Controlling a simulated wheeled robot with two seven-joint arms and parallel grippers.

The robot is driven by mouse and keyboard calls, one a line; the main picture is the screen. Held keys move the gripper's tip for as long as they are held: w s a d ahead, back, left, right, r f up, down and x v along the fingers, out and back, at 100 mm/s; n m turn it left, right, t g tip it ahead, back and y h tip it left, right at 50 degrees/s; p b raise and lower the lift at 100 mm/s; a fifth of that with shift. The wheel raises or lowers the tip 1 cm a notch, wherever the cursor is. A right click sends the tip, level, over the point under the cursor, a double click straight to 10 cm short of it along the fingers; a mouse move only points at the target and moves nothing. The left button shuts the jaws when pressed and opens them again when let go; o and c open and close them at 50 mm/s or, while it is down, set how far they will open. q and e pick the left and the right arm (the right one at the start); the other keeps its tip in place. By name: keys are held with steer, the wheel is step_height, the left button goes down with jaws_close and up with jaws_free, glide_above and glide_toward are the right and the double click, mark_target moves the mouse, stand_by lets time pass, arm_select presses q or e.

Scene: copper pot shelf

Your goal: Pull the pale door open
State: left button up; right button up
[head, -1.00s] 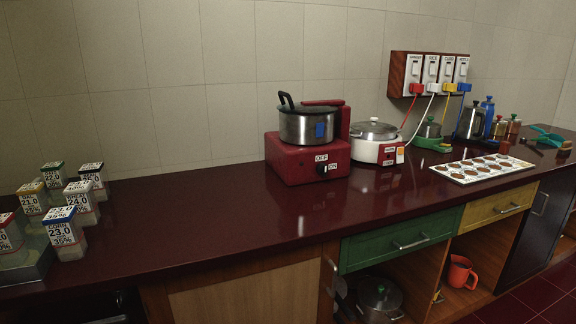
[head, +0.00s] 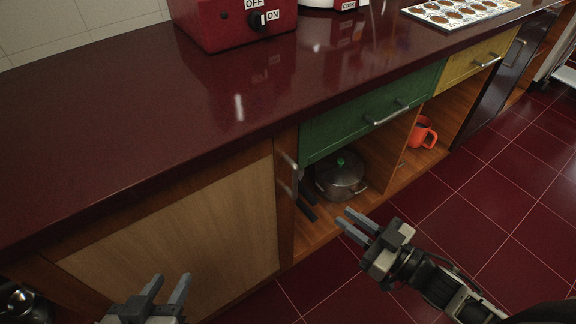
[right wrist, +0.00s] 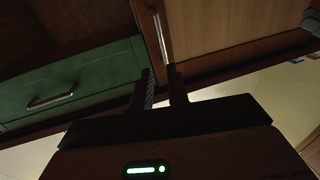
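The pale door (head: 185,235) is a light wood panel under the counter and looks shut. Its metal handle (head: 288,161) is at the upper right edge. My right gripper (head: 350,222) is open and empty, right of the door in the head view, in front of the open shelf. In the right wrist view the pale door (right wrist: 215,25) is at upper right, and its handle (right wrist: 161,38) lies just beyond the fingertips (right wrist: 160,70); I cannot tell if they touch. My left gripper (head: 167,282) is open and empty in front of the door's lower part.
A green drawer (head: 375,115) with a bar handle is right of the door. Below it, a lidded pot (head: 340,178) stands in the open shelf. An orange mug (head: 422,133) is in the open shelf further right. The red tiled floor (head: 480,205) is clear at right.

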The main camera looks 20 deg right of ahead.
mark_target(297, 184)
steer(key=b+x, duration=0.1)
steer(key=x, duration=1.4)
steer(key=shift+s+a+r, duration=0.15)
steer(key=shift+a, duration=0.05)
jaws_close()
